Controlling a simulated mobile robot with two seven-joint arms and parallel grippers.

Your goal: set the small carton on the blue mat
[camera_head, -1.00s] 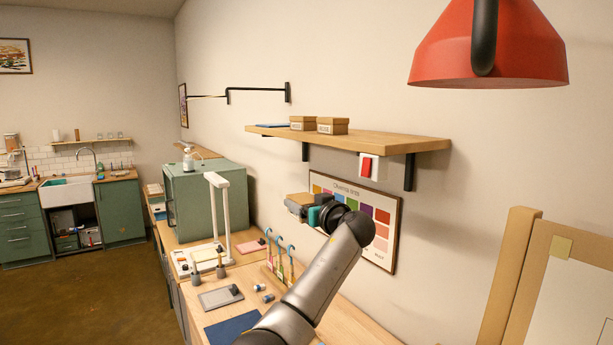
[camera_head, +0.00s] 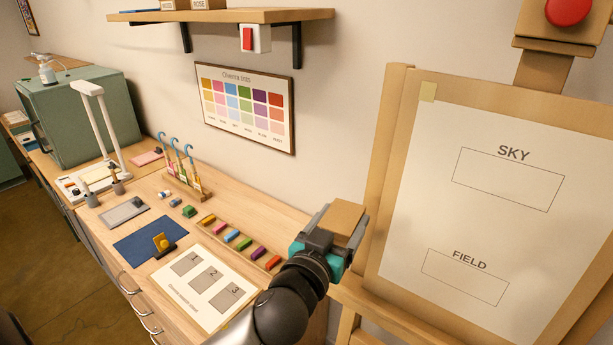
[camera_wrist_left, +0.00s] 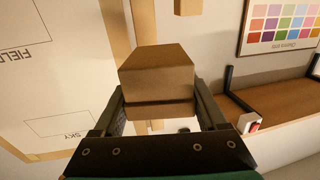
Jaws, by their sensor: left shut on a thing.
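The small brown carton (camera_head: 343,217) is held in my left gripper (camera_head: 322,238), in the air in front of the easel and above the right end of the table. In the left wrist view the carton (camera_wrist_left: 157,75) sits between the two fingers, which are shut on it. The dark blue mat (camera_head: 135,248) lies flat on the table at the left, well away from the carton. A yellow piece with a dark base (camera_head: 162,243) stands on the mat's right part. My right gripper is not in view.
A numbered card (camera_head: 205,306) and a row of colour blocks (camera_head: 240,243) lie between mat and gripper. A rack with blue-handled tools (camera_head: 183,180) stands behind. The easel sheet (camera_head: 490,220) is close at the right. A shelf (camera_head: 240,15) with two boxes overhangs the back.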

